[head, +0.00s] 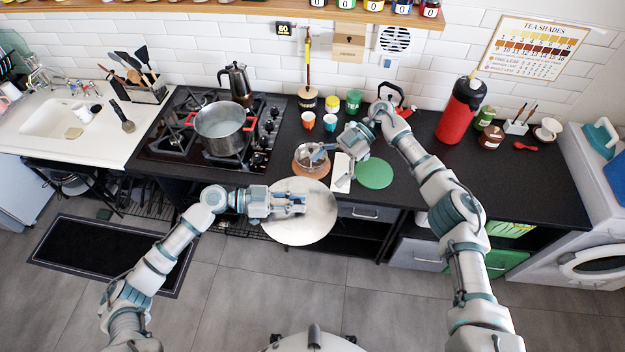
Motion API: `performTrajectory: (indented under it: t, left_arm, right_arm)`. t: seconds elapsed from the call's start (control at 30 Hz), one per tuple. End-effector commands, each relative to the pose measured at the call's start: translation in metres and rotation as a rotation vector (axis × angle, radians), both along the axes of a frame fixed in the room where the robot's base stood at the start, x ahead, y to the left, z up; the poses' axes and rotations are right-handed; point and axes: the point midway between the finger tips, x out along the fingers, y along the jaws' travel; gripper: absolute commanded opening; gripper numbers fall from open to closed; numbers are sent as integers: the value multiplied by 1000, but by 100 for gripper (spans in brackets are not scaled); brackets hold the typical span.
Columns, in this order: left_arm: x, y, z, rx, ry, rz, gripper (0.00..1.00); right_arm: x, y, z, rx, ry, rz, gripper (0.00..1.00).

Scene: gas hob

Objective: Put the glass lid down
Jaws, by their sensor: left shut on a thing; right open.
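The glass lid (312,226) is a large pale disc held in front of the counter's front edge, above the floor. My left gripper (298,204) is shut on it near the middle of its upper face, and its fingers cover part of it. My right gripper (322,152) is open and reaches left over the counter, close to a small glass-like vessel (304,163) on a round wooden mat (311,172). I cannot tell whether it touches the vessel.
A red-handled pot (221,143) stands uncovered on the gas hob (165,136), with a moka pot (237,82) behind. A white slab (341,173) and a green round mat (375,174) lie on the black counter (420,150). A red flask (457,116) stands right. The counter right of the green mat has free room.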

Motion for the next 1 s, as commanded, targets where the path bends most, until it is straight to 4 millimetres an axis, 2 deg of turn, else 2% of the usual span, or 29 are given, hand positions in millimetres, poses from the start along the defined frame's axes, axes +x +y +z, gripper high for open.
performTrajectory:
  t: [0.53,0.7,1.0]
  left_arm:
    - [0,0,1,-1,-1,0,0]
    - [0,0,1,-1,-1,0,0]
    - [0,0,1,-1,-1,0,0]
  right_arm:
    - [-54,70,-43,5,2,1,100]
    - [-61,79,-48,5,3,-1,100]
    - [-62,81,-49,6,2,-1,100]
